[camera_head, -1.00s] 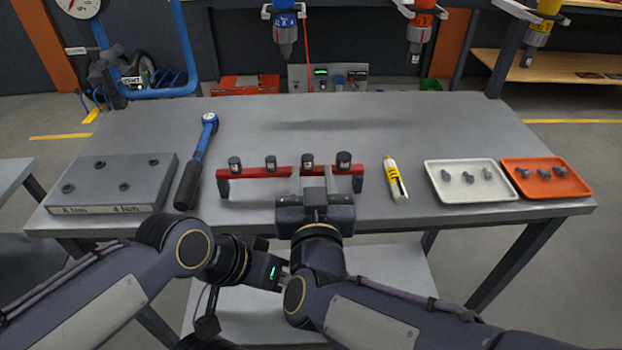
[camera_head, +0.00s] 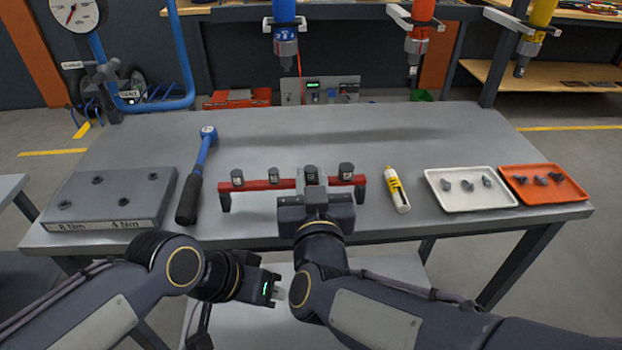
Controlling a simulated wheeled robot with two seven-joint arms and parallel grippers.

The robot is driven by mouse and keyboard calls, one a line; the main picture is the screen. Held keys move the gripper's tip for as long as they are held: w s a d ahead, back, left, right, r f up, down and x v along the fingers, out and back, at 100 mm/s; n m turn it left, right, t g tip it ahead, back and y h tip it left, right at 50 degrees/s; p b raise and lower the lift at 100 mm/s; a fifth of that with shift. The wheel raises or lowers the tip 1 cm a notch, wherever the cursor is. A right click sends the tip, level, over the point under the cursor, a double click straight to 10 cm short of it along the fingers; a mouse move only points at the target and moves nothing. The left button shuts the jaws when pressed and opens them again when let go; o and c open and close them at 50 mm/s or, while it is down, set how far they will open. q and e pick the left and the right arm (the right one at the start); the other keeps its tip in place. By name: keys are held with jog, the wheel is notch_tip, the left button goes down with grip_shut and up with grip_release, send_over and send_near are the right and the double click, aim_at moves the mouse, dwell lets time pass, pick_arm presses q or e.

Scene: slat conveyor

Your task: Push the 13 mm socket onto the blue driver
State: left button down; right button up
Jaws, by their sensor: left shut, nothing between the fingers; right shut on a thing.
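The blue driver (camera_head: 285,32) hangs nose down at the top centre, its top cut off by the frame. Several dark sockets stand upright along a red rail (camera_head: 258,185) on the table; their size marks are too small to read. My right gripper (camera_head: 311,183) is at the third socket from the left (camera_head: 311,171), shut on it; the socket still stands in line with the others at the rail. The gripper partly hides that socket's lower part. My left gripper (camera_head: 279,293) is shut and empty, low in front of the table's near edge, well away from the rail.
A blue-headed wrench (camera_head: 197,170) and a grey block (camera_head: 110,196) lie left of the rail. A yellow-white marker-like tool (camera_head: 397,190), a white tray (camera_head: 470,203) and an orange tray (camera_head: 545,195) lie right. Orange (camera_head: 418,38) and yellow (camera_head: 537,28) drivers hang right. The table behind the rail is clear.

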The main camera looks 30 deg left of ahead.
aim_at(311, 166)
jog(key=shift+r+p, duration=1.35)
jog(key=shift+r, duration=0.2)
